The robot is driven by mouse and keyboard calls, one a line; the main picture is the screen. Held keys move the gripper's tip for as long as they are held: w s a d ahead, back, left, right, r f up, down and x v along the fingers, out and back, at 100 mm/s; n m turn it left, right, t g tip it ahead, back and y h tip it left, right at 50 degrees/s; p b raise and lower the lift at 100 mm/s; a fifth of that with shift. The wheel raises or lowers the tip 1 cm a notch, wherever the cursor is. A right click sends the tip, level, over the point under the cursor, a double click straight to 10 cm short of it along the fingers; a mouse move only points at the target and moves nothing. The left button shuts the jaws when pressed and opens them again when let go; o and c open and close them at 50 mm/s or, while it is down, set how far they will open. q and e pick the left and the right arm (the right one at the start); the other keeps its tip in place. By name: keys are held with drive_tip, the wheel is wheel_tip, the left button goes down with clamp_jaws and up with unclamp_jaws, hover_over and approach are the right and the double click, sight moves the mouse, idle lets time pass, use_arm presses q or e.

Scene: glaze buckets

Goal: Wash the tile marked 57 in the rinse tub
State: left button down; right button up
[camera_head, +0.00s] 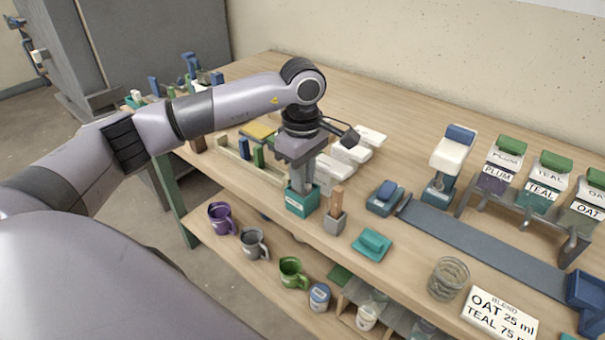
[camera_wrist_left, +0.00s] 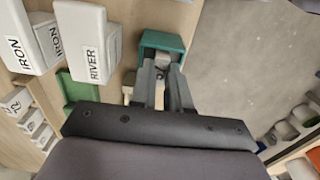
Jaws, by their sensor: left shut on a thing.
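My left gripper (camera_head: 302,187) points straight down at a small teal tub (camera_head: 303,203) near the table's front edge. In the left wrist view its fingers (camera_wrist_left: 164,68) reach to the open teal tub (camera_wrist_left: 176,41) and are shut on a small grey piece (camera_wrist_left: 162,60) between the tips. That piece is mostly hidden by the fingers and the tub. I cannot read any 57 on it, nor tell how deep it sits. My right gripper is not in view.
A grey holder with wooden sticks (camera_head: 336,208) stands close right of the tub. White bins (camera_head: 352,152) stand behind; the wrist view shows labels IRON and RIVER (camera_wrist_left: 87,50). Mugs (camera_head: 254,243) stand below.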

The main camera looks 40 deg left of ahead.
use_arm(q)
drive_tip(key=shift+r, duration=0.4)
drive_tip(key=shift+f, duration=0.4)
drive_tip(key=shift+r, duration=0.4)
drive_tip(key=shift+f+b, duration=0.35)
drive_tip(key=shift+f, duration=0.05)
drive_tip(key=shift+r+p, duration=0.3)
drive_tip(key=shift+r, duration=0.1)
drive_tip(key=shift+f+b, duration=0.35)
drive_tip(key=shift+f, duration=0.05)
drive_tip(key=shift+r+p, duration=0.3)
drive_tip(key=shift+r, duration=0.1)
drive_tip(key=shift+f+b, duration=0.35)
drive_tip(key=shift+r+p, duration=0.3)
drive_tip(key=shift+r, duration=0.1)
drive_tip(key=shift+f+b, duration=0.35)
drive_tip(key=shift+f, duration=0.1)
drive_tip(key=shift+r, duration=0.1)
